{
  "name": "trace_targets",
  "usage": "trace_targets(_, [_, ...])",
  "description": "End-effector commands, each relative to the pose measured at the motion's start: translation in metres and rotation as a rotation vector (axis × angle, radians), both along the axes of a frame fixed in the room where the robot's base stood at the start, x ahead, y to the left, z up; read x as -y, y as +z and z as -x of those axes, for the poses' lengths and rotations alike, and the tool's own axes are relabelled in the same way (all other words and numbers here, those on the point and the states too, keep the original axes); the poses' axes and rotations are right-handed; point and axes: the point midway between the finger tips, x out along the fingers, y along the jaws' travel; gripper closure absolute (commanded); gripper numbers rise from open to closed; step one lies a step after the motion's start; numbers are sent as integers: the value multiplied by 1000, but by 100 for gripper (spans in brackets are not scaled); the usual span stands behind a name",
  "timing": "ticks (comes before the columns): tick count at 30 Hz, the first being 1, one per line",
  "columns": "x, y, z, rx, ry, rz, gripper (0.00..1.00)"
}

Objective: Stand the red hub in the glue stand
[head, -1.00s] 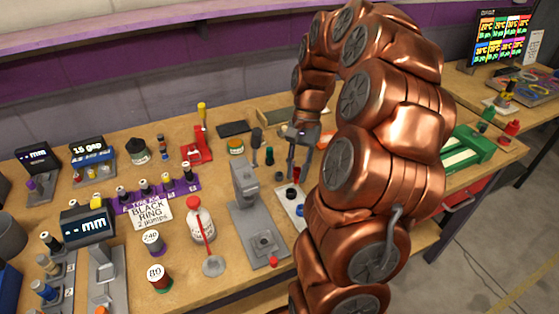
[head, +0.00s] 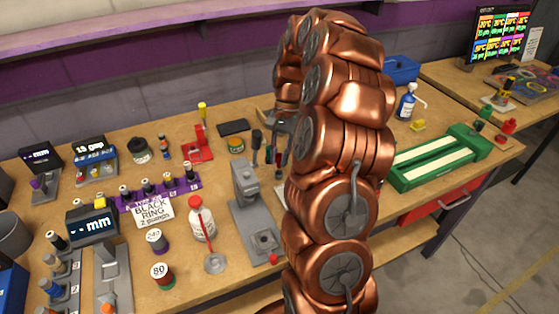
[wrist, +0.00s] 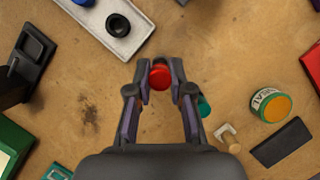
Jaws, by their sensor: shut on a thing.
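The red hub (wrist: 160,76) is round and sits between the fingertips of my gripper (wrist: 161,84) in the wrist view, with wood bench below it. In the head view my gripper (head: 279,140) is partly hidden by my arm, and a small red patch of the hub (head: 277,158) shows at its tips. The gripper is shut on the hub. I cannot tell for sure which fixture is the glue stand.
A pale tray (wrist: 122,45) with a black ring lies at the wrist view's top. A green piece (wrist: 204,106) is close beside the right finger. A jar (wrist: 270,105) and a dark pad (wrist: 281,143) lie right. The grey press (head: 252,225) stands left of my arm.

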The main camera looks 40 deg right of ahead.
Motion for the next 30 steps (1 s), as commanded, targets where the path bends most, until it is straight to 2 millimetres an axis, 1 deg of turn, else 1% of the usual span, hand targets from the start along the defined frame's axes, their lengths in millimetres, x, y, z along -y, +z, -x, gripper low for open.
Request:
trace_targets(3, [-1, -13, 1, -4, 1, -3, 100])
trace_targets(7, [-1, -23, 1, -2, 0, -3, 100])
trace_targets(19, [0, -29, 0, 1, 0, 0, 100])
trace_targets(20, [0, -28, 0, 1, 0, 0, 78])
trace_targets(21, [0, -28, 0, 1, 0, 0, 74])
trace_targets(27, [0, -28, 0, 1, 0, 0, 55])
trace_targets(30, [0, -28, 0, 1, 0, 0, 55])
